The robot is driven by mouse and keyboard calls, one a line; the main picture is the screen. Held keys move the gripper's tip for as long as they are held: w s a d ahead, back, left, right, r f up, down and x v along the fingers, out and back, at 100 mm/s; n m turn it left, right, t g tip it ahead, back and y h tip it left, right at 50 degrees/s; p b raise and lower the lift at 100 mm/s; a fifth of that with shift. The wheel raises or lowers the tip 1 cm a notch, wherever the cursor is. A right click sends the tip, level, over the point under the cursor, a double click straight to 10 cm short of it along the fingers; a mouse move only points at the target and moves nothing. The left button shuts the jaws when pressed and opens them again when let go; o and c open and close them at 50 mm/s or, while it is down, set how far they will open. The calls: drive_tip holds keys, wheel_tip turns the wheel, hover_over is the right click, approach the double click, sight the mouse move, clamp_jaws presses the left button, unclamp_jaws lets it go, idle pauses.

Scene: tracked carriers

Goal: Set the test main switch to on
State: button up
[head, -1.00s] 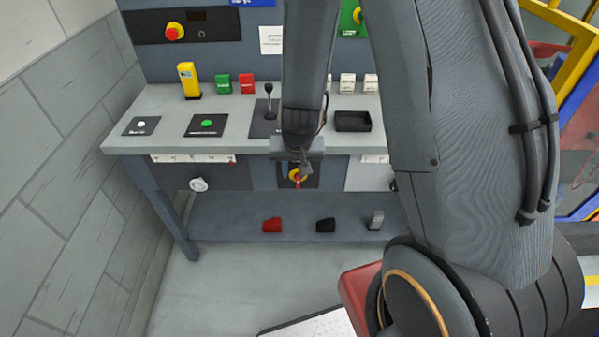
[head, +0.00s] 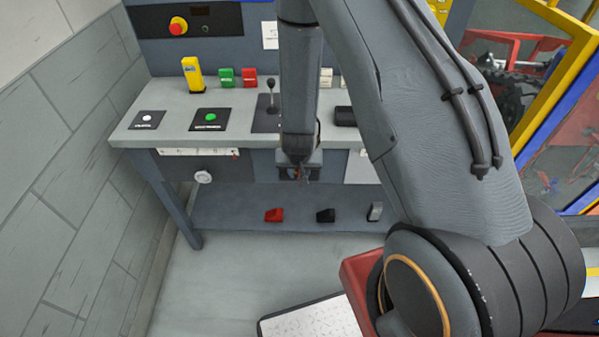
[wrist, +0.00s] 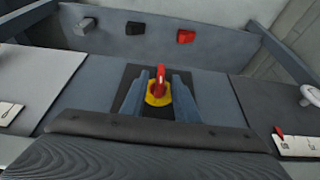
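The main switch (wrist: 157,90) is a red rotary handle on a yellow disc, set on a black plate on the front of the bench. In the wrist view its handle points up the picture. My gripper (wrist: 158,88) is open, with one blue-grey finger on each side of the switch and gaps showing between fingers and handle. In the head view my gripper (head: 296,174) is at the bench front below the worktop, and my wrist and fingers hide most of the switch.
The grey bench (head: 165,108) carries a lever (head: 271,92), a green button (head: 210,117) and a yellow block (head: 192,75). Red (head: 274,215) and black (head: 326,215) blocks lie on the lower shelf. A wall (head: 62,170) stands close on the left.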

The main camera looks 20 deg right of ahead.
drive_tip(key=shift+w+f, duration=0.1)
drive_tip(key=shift+f, duration=0.2)
drive_tip(key=shift+c, duration=0.4)
clamp_jaws()
